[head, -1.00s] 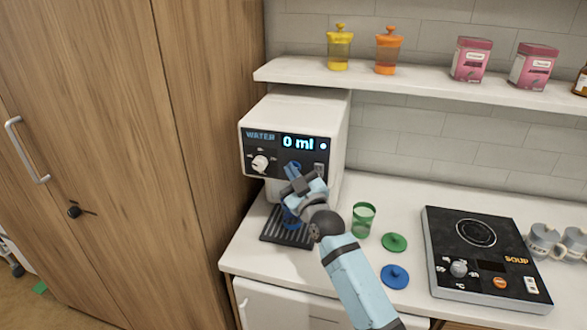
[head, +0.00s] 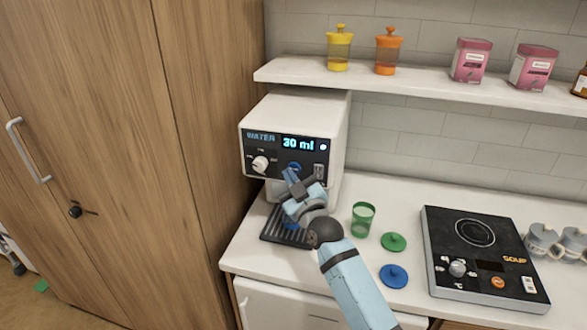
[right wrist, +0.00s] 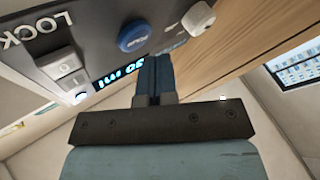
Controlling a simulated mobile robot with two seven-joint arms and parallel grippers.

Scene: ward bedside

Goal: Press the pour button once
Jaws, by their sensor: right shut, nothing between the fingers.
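The white water machine (head: 312,107) stands on the counter against the wooden cupboard. Its display (head: 298,144) reads 30 ml. The blue round pour button (head: 294,168) is on its dark front panel, and it also shows in the right wrist view (right wrist: 134,36). My right gripper (head: 289,177) is shut and empty, its fingertips just below and in front of the button. In the right wrist view the closed fingertips (right wrist: 155,62) are apart from the button. A blue cup on the drip tray (head: 271,238) is mostly hidden behind my gripper. My left gripper is out of view.
A white knob (head: 260,163) and a lock switch (head: 319,171) flank the button. The soup hob (head: 447,284) is farther right. A shelf (head: 430,80) runs above.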

